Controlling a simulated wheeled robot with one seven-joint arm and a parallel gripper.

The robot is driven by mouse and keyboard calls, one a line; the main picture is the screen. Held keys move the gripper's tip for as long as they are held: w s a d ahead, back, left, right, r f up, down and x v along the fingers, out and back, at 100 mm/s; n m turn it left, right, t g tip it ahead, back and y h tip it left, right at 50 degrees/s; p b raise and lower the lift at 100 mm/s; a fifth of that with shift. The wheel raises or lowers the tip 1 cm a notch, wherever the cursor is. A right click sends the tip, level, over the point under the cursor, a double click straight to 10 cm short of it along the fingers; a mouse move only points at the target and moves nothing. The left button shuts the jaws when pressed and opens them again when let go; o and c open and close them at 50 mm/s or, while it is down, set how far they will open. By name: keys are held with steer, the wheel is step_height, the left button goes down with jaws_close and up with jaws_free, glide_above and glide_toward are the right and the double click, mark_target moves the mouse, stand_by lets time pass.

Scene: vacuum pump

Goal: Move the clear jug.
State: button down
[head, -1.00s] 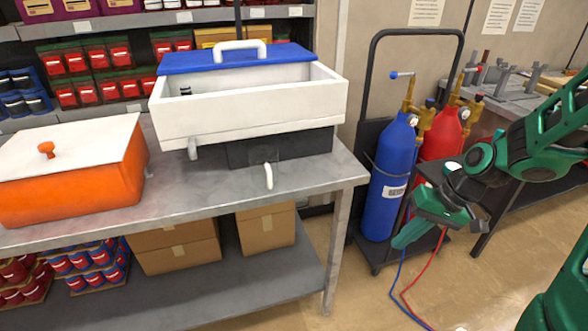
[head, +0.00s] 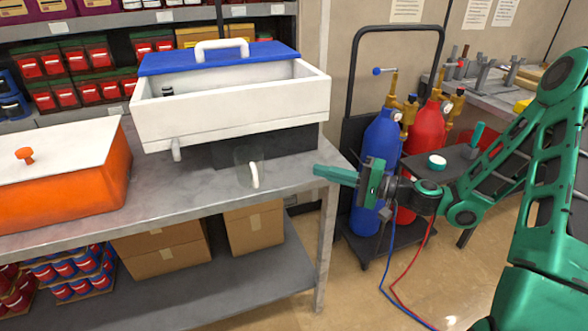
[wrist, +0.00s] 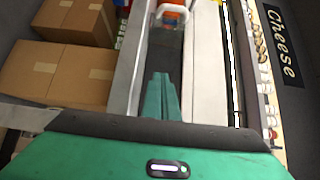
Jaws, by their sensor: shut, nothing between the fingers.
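The clear jug (head: 243,163) stands upright on the grey metal table (head: 200,197), in front of the white basin. It is see-through, so its outline is faint; its white handle (head: 255,176) faces the table's front edge. My gripper (head: 318,171) is to the right of the jug, at the table's right end, with its green fingers pointing left towards it. The fingers are shut and empty, apart from the jug. In the wrist view, the closed fingertips (wrist: 160,82) point along the table, and a pale loop at the top, probably the jug's handle, shows before something orange.
The white basin (head: 230,112) with a blue lid stands behind the jug. An orange box (head: 70,190) with a white lid is on the left. Blue (head: 378,155) and red (head: 422,130) gas cylinders stand on a trolley behind my arm. Cardboard boxes (head: 160,250) sit on the lower shelf.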

steer(key=x, duration=1)
steer(key=shift+s+a, duration=0.1)
steer(key=shift+s+a+f, duration=0.1)
steer(key=shift+s+a, duration=0.1)
steer(key=shift+a, duration=0.3)
steer(key=shift+s+a, duration=0.2)
steer(key=shift+a, duration=0.35)
steer(key=shift+s+a, duration=0.2)
steer(key=shift+a, duration=0.5)
